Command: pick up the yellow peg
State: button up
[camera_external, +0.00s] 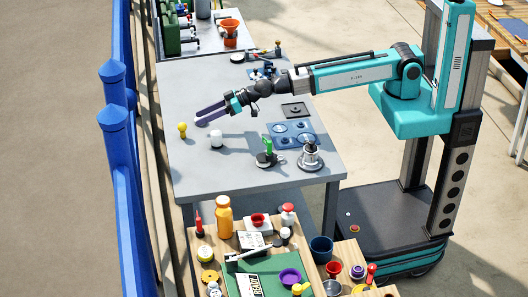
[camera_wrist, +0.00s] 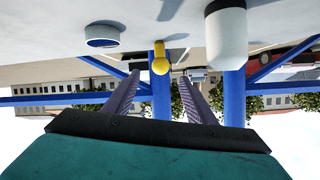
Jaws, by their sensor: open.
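The yellow peg (camera_external: 182,129) stands on the grey table near its left edge, with a rounded head on a narrower stem. In the wrist view, which is upside down, the yellow peg (camera_wrist: 160,57) shows between the fingertips in the picture, beyond them. My gripper (camera_external: 197,114) is open and empty, its purple fingers pointing left above the table, short of the peg. It also shows in the wrist view (camera_wrist: 160,77). I see no contact with the peg.
A white cylinder (camera_external: 216,140) stands close to the right of the peg; it is large in the wrist view (camera_wrist: 226,35). A low white disc (camera_wrist: 102,35) is on the peg's other side. A blue plate (camera_external: 290,134) lies right. A blue railing (camera_external: 118,150) runs along the left.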

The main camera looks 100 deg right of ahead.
aim_at(184, 125)
jog(key=shift+p+x, duration=1.15)
jog(key=shift+x, duration=2.5)
jog(key=shift+w+f, duration=0.25)
jog(key=shift+w, duration=0.3)
jog(key=shift+w, duration=0.1)
jog(key=shift+p+x, duration=1.65)
jog(key=shift+x, duration=0.9)
jog(key=shift+f, duration=0.1)
jog(key=c, duration=1.1)
